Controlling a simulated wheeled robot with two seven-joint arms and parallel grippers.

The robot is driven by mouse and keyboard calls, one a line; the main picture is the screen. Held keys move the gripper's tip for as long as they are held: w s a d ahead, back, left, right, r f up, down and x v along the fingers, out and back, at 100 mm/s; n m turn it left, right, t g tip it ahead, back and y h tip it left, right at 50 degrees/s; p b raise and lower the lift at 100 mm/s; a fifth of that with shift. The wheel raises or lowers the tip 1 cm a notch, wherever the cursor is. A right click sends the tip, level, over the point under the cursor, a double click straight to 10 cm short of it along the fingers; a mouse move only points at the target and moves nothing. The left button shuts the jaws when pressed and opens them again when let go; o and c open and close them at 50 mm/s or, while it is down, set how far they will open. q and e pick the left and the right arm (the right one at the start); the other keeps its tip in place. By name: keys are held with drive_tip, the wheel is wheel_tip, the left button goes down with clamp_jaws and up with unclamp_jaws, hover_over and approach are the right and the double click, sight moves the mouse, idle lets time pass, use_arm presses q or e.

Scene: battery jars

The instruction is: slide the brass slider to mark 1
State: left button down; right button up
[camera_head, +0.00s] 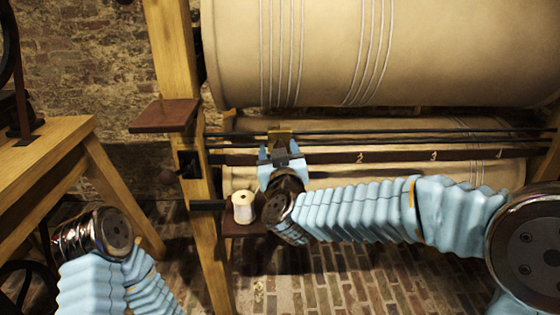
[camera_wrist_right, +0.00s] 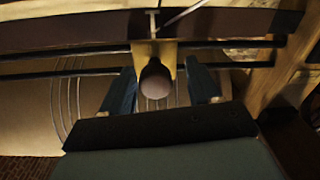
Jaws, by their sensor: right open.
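The brass slider (camera_head: 281,134) sits on the dark horizontal rails near the left post in the head view. In the right wrist view the brass slider (camera_wrist_right: 167,47) shows as a yellow block with a round, dark knob (camera_wrist_right: 155,79). My right gripper (camera_head: 279,152) is at the slider, open, with one finger on each side of the knob; gaps show on both sides in the wrist view. Small pale marks (camera_head: 360,156) lie along the brown rail to the right of the slider; I cannot read them clearly. My left arm shows at lower left, its gripper out of view.
A large canvas roller (camera_head: 380,50) hangs above the rails, with another roller behind them. A wooden post (camera_head: 203,230) stands left of the slider. A white spool (camera_head: 243,207) stands on a small shelf close by my right wrist. A wooden bench (camera_head: 45,160) stands at left.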

drive_tip(key=s+d+b, duration=0.1)
drive_tip(key=s, duration=1.2)
drive_tip(key=shift+s, duration=0.25)
drive_tip(key=shift+f, duration=0.1)
drive_tip(key=w+d+f+g, duration=0.2)
drive_tip(key=f+g, duration=0.1)
drive_tip(key=f, duration=0.7)
drive_tip(key=w+d+f+m+g, duration=0.1)
drive_tip(key=d+f+g, duration=0.1)
drive_tip(key=f, duration=0.9)
drive_tip(key=w+d+f+g, duration=0.2)
drive_tip(key=d+f+g, duration=0.1)
drive_tip(key=f, duration=0.7)
drive_tip(key=s+d+f+m+g+y, duration=0.1)
drive_tip(key=s+d+f+m+g, duration=0.15)
drive_tip(key=s+f, duration=0.5)
drive_tip(key=s+d+f+m+g+y, duration=0.1)
drive_tip(key=s+f+g, duration=0.3)
drive_tip(key=s+f, duration=0.35)
drive_tip(key=s+d+f+m+g, duration=0.2)
drive_tip(key=s+f+g, duration=0.2)
drive_tip(key=s+f, duration=0.4)
drive_tip(key=w+a+r+n, duration=0.1)
drive_tip(key=w+a+r+n+t, duration=0.1)
drive_tip(key=w+a, duration=0.1)
drive_tip(key=shift+w+a+y, duration=0.2)
drive_tip(key=shift+w+y, duration=0.05)
drive_tip(key=shift+y, duration=0.05)
